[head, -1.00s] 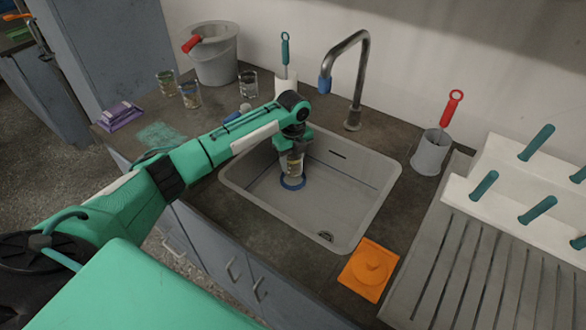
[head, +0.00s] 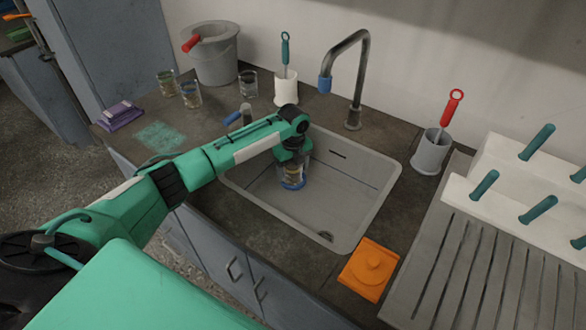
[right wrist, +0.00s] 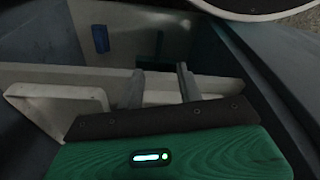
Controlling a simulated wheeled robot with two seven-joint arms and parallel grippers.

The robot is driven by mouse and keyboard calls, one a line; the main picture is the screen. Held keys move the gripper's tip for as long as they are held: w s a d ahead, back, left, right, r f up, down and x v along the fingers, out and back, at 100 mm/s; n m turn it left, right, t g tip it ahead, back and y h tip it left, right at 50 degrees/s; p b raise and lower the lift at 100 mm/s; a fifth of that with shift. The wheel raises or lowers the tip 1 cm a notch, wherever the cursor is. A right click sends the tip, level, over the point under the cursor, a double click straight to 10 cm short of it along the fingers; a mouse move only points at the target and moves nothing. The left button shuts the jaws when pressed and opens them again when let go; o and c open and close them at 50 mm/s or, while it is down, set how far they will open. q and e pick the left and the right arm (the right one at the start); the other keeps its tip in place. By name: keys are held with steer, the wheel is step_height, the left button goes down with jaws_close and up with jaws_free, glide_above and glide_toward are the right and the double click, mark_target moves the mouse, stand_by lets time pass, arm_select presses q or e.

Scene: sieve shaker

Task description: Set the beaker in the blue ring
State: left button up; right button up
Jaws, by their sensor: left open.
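The beaker (head: 292,173) is a clear glass with brownish contents at its bottom, standing in the sink under my left gripper. The blue ring (head: 292,186) shows around the beaker's base on the sink floor. My left gripper (head: 292,162) points down at the beaker and is open; its fingers and the beaker's upper part are hard to make out. My right gripper (right wrist: 161,86) shows in the right wrist view with its two fingers apart and nothing between them.
The sink (head: 345,205) is otherwise empty, with a tap (head: 352,85) behind it. Two beakers (head: 190,95) and another glass (head: 248,84) stand near a grey bucket (head: 212,55). An orange lid-like piece (head: 368,268) lies in front, beside a draining board (head: 455,280) and peg rack (head: 510,190).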

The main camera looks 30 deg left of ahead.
arm_select(q)
steer(key=shift+r, duration=0.1)
steer(key=shift+r, duration=0.4)
step_height(320, 180, up, 11)
steer(key=shift+r+p, duration=0.15)
steer(key=shift+p, duration=0.15)
arm_select(e)
step_height(320, 180, down, 2)
steer(key=shift+d+f, duration=0.1)
